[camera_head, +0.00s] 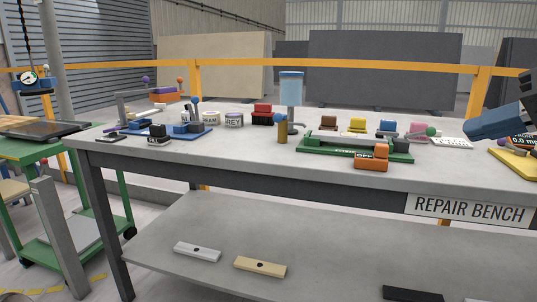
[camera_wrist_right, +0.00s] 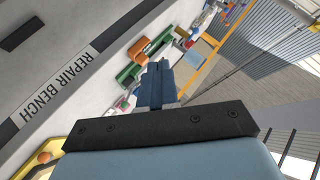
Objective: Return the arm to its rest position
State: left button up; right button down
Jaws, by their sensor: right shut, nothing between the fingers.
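My right gripper (camera_head: 472,130) comes in from the right edge of the head view, in the air above the right end of the repair bench (camera_head: 330,178). Its blue fingers are shut and empty, and they point left over the bench. In the right wrist view the closed fingers (camera_wrist_right: 157,84) stand at the middle, tilted against the bench. The rest of the right arm is mostly out of view. My left gripper is not in view.
A yellow-based device (camera_head: 518,163) sits below the gripper at right. A blue-topped stand (camera_head: 291,85) rises mid-bench. A green cart (camera_head: 35,150) stands at left.

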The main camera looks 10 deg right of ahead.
jog(key=w+a+f+g, duration=0.2)
jog(key=w+a+f, duration=0.2)
jog(key=w+f, duration=1.1)
jog(key=w+a+f+n+g, duration=0.1)
jog(key=w+a+f, duration=0.25)
jog(key=f, duration=0.45)
jog(key=w+a+f+g, duration=0.1)
jog(key=w+a+f, duration=0.1)
jog(key=w+f, duration=0.35)
jog(key=w+a+f+n+g, duration=0.1)
jog(key=w+a+f, duration=0.15)
jog(key=f, duration=0.65)
jog(key=s+a+f+n+g+p, duration=0.15)
jog(key=s+a+f, duration=0.25)
jog(key=f, duration=0.9)
jog(key=s+a+f+g, duration=0.2)
jog(key=s+a+f, duration=0.25)
jog(key=f, duration=0.85)
jog(key=s+a+f+g, duration=0.1)
jog(key=s+a+f, duration=0.2)
jog(key=s+f, duration=0.2)
jog(key=s+a+f+n+g, duration=0.1)
jog(key=s+a+f, duration=0.3)
jog(key=s, duration=0.8)
jog(key=shift+x, duration=1)
